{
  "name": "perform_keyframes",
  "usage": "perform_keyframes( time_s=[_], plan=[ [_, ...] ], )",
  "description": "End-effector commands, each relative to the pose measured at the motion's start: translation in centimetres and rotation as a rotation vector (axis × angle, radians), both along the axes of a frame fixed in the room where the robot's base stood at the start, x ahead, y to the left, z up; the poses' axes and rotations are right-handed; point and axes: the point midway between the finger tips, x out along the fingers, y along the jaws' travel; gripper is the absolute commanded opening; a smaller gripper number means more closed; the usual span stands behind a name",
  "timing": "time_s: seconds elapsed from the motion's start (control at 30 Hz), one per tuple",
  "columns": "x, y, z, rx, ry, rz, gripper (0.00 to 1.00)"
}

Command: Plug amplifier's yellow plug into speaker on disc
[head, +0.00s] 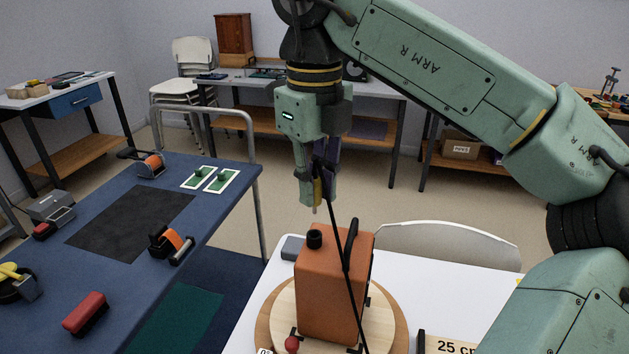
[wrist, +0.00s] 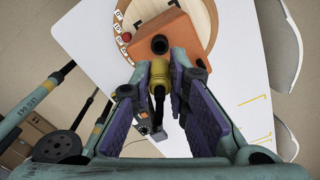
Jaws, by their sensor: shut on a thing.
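My gripper (head: 315,190) is shut on a yellow plug (head: 317,192) and points down above the speaker. In the wrist view the yellow plug (wrist: 158,74) sits between the purple-padded fingers (wrist: 162,85), with a black cable running back from it. The speaker (head: 332,285) is an orange-brown box with a dark handle. It stands on a round wooden disc (head: 275,315). A black round socket (head: 315,239) rises from its top; it also shows in the wrist view (wrist: 160,44). The plug is apart from the socket, above it in the head view. I cannot surely identify the amplifier.
The disc rests on a white table (head: 262,300); a small grey block (head: 292,248) lies behind the speaker. A red knob (head: 291,344) is at the disc's front. A "25 cm" sign (head: 455,346) stands at right. A blue bench (head: 120,270) with tools is left.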

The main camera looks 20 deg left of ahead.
Motion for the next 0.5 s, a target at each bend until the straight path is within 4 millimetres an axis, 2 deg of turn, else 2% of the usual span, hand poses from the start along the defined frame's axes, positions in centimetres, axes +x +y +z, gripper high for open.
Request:
perform_keyframes(
  time_s=[0.03, 0.5],
  plan=[
    [0.0, 0.0, -0.7, 0.000, 0.000, 0.001, 0.00],
    [-0.1, 0.0, -4.0, 0.000, 0.000, 0.002, 0.00]
  ],
)
